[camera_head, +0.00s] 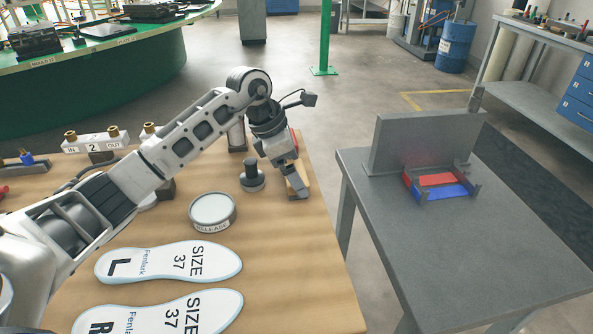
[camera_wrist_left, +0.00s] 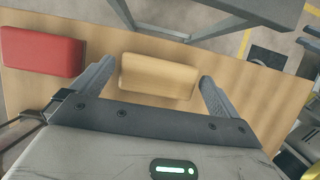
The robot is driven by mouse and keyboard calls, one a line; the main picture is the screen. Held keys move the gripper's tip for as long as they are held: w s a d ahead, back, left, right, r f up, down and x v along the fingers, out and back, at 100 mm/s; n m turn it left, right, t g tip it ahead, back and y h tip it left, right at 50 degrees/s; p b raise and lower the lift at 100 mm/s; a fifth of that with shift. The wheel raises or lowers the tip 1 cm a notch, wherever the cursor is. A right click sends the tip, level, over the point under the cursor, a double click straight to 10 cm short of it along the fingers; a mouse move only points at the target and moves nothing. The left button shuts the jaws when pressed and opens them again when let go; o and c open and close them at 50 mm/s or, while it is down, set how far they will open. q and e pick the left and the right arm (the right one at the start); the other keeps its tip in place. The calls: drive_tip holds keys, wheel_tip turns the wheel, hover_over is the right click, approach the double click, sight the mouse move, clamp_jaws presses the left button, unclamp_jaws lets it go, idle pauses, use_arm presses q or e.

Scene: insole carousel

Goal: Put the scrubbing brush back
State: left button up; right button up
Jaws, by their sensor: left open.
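A tan wooden block, apparently the back of the scrubbing brush (camera_wrist_left: 158,75), lies on the wooden table near its right edge; no bristles show. In the head view the brush (camera_head: 304,172) is mostly hidden behind my gripper. My left gripper (camera_head: 297,185) is open above it, pointing down. In the left wrist view the open left gripper (camera_wrist_left: 157,80) has one finger on each side of the block; I cannot tell whether they touch it. My right gripper is not in view.
A red block (camera_wrist_left: 42,52) lies beside the brush. A black knob (camera_head: 252,178), a release tin (camera_head: 212,212) and two insoles (camera_head: 168,262) are on the wooden table. Across a gap, a grey table (camera_head: 450,260) bears an upright panel (camera_head: 410,143) and a red-and-blue fixture (camera_head: 440,190).

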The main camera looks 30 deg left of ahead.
use_arm(q)
drive_tip(key=v, duration=1)
drive_tip(key=shift+r, duration=0.25)
